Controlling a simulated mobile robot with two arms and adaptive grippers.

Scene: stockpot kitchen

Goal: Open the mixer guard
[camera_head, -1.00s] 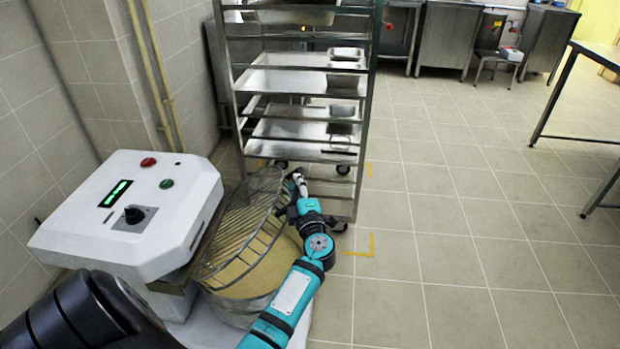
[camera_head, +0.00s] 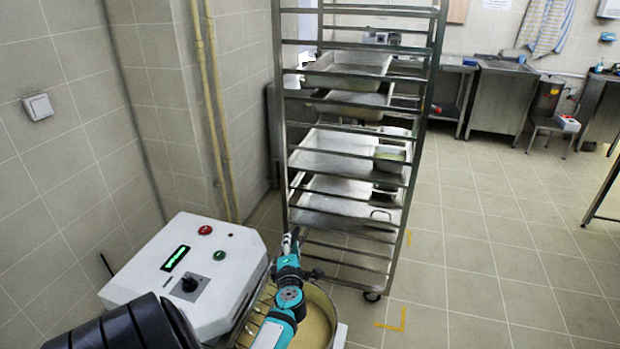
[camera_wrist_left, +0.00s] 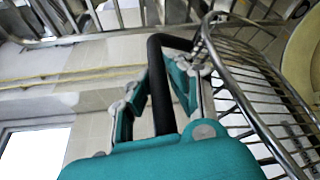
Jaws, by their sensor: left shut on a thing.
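The mixer has a white head (camera_head: 188,270) with a green display, a red and a green button and a black knob. Its wire guard (camera_head: 258,312) stands tilted up beside the head, partly hidden by my left arm. The round bowl (camera_head: 331,318) with pale dough shows beside it, its right side uncovered. My left gripper (camera_head: 291,240) is above the bowl. In the left wrist view its fingers are shut around the guard's black handle (camera_wrist_left: 158,85), and the curved guard bars (camera_wrist_left: 262,95) run down the right side. My right gripper is not in view.
A metal tray rack (camera_head: 420,165) on wheels stands close behind the bowl and my left gripper. A tiled wall (camera_head: 75,190) with pipes is at the left. The floor (camera_head: 480,300) to the right is clear. Steel counters (camera_head: 500,95) stand at the back.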

